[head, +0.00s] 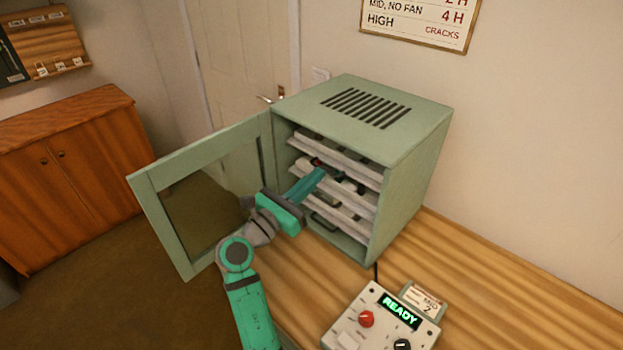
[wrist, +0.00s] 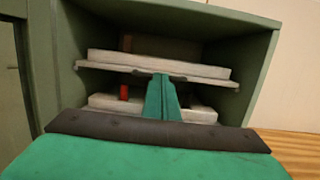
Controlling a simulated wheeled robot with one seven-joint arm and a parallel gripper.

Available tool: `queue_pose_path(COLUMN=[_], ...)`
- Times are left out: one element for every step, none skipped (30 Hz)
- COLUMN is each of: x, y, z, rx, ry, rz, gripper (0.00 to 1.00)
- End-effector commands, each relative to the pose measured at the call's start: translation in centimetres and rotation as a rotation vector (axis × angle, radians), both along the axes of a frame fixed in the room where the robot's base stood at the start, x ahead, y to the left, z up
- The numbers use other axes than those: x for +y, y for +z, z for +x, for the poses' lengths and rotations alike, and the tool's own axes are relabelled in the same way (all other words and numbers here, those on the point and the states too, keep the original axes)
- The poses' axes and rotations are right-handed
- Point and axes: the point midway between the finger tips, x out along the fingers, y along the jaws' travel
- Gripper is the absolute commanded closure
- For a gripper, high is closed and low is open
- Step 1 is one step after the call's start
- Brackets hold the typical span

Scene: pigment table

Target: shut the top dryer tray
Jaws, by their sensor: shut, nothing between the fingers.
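The dryer (head: 412,165) is a green cabinet with its glazed door (head: 163,185) swung open to the left. Its top tray (head: 335,158) is pale and lies inside, near the opening; I cannot tell whether it is fully in. The tray also shows in the wrist view (wrist: 205,70), with a dark strip at the middle of its front edge. My gripper (head: 322,173) is shut and empty. Its teal fingers (wrist: 161,80) reach into the opening, with the tips at or just below the top tray's front edge. Contact cannot be made out.
Lower trays (head: 345,222) sit beneath, and a small red thing (wrist: 124,92) shows below the top tray. A control box (head: 380,318) reading READY stands on the wooden table (head: 480,270). The open door is close to my arm's left side.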

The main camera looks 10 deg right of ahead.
Motion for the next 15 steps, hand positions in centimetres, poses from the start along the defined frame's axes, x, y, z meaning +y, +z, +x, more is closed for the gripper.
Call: queue_pose_path(x=[0.0, 0.2, 0.6, 0.9, 1.2, 1.9, 2.3, 2.8, 3.5, 4.0, 4.5, 5.1, 5.6, 6.1, 6.9], y=[0.1, 0.1, -0.1, -0.2, -0.3, -0.5, -0.6, -0.7, -0.9, -1.0, -1.2, -1.3, -1.4, -1.5, -1.7], z=[0.1, 0.0, -0.3, -0.6, -0.8, -1.2, -1.4, -1.8, -2.4, -2.8, -3.2, -3.7, -4.1, -4.5, -5.0], rx=[-0.003, -0.003, -0.003, -0.002, -0.001, -0.001, -0.001, -0.002, -0.002, 0.0, 0.0, -0.001, -0.001, 0.0, 0.0], ry=[0.003, 0.003, 0.001, 0.0, -0.001, -0.001, 0.0, -0.002, -0.002, -0.002, -0.002, -0.003, -0.002, -0.002, 0.0], rz=[0.0, 0.0, 0.0, -0.001, -0.001, -0.001, -0.002, -0.001, -0.001, -0.001, -0.001, -0.002, -0.002, -0.001, -0.001], gripper=[1.0, 1.0, 1.0, 1.0, 1.0, 1.0, 1.0, 1.0, 1.0, 1.0, 1.0, 1.0, 1.0, 1.0, 1.0])
